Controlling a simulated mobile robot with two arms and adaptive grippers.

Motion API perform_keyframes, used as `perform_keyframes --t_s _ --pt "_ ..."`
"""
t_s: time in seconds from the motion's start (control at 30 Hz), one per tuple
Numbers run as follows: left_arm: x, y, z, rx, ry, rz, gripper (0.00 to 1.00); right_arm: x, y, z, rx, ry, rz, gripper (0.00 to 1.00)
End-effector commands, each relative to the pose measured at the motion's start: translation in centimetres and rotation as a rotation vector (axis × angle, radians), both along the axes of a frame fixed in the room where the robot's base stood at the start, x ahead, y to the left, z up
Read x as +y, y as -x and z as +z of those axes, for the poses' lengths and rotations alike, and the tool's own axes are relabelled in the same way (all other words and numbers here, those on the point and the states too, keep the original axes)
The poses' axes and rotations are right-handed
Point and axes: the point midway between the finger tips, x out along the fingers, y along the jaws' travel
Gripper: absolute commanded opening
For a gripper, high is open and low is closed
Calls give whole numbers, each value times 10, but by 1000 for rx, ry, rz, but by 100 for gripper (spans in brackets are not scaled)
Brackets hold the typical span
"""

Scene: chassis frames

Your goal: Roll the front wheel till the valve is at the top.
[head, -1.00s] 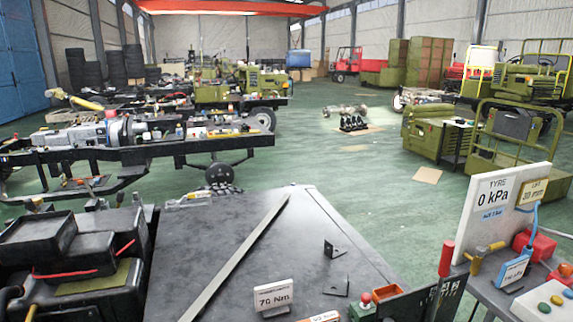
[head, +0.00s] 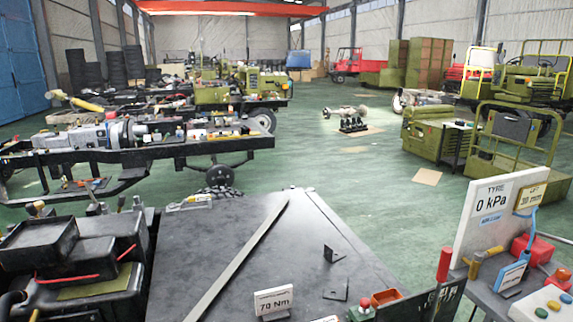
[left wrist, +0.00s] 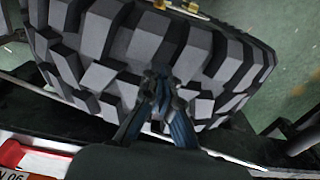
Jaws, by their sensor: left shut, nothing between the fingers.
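A black tyre with chunky tread blocks (left wrist: 125,45) fills the upper part of the left wrist view. My left gripper (left wrist: 163,82) is shut and empty, its fingertips together in front of the tread. I cannot tell whether they touch the rubber. No valve shows in either view. In the head view, a knobbly dark tread (head: 220,192) shows just past the far edge of the dark bench top; the rest is hidden. Neither gripper shows in the head view.
The dark bench top (head: 190,255) bears a long bar, brackets and a 70 Nm sign (head: 273,301). A tyre and lift sign reading 0 kPa and 30 mm (head: 493,210) stands at right. Green floor (head: 345,195) is open beyond.

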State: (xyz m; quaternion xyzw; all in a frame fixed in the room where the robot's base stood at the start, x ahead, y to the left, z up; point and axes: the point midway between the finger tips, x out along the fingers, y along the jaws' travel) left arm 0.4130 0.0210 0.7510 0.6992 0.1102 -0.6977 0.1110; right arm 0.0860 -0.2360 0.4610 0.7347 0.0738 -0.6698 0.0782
Motion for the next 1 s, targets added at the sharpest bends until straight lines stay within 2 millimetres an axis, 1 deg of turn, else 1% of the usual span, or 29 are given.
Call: perform_keyframes --t_s 0.03,0.37,0.77,1.0 --pt "3 2 -2 4 -6 2 0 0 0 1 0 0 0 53" --pt "3 3 -4 5 -5 1 0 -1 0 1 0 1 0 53" --pt "14 7 -1 9 -8 1 0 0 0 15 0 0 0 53" --pt "14 7 -2 7 -5 0 0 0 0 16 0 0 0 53"
